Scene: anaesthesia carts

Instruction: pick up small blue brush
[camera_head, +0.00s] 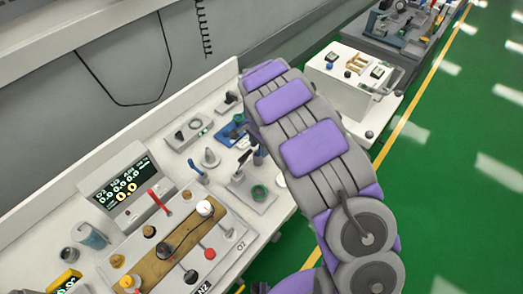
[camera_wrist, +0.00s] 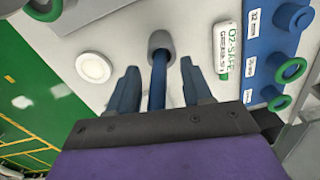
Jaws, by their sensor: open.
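In the wrist view, a thin blue shaft with a rounded grey end (camera_wrist: 160,62) lies between the two fingers of my gripper (camera_wrist: 160,88); it looks like the small blue brush. Gaps show on both sides of the shaft, so the fingers are open around it and do not grip it. The shaft's lower part is hidden by the gripper body. In the head view, my arm hides part of the bench, and I cannot make out the brush for certain.
Beside the shaft are a white tube labelled grease (camera_wrist: 228,50), a blue block with green rings (camera_wrist: 268,55) and a white round cap (camera_wrist: 92,67). The white bench (camera_head: 262,228) also holds a display unit (camera_head: 125,186) and a brown valve panel (camera_head: 160,253). Green floor lies right.

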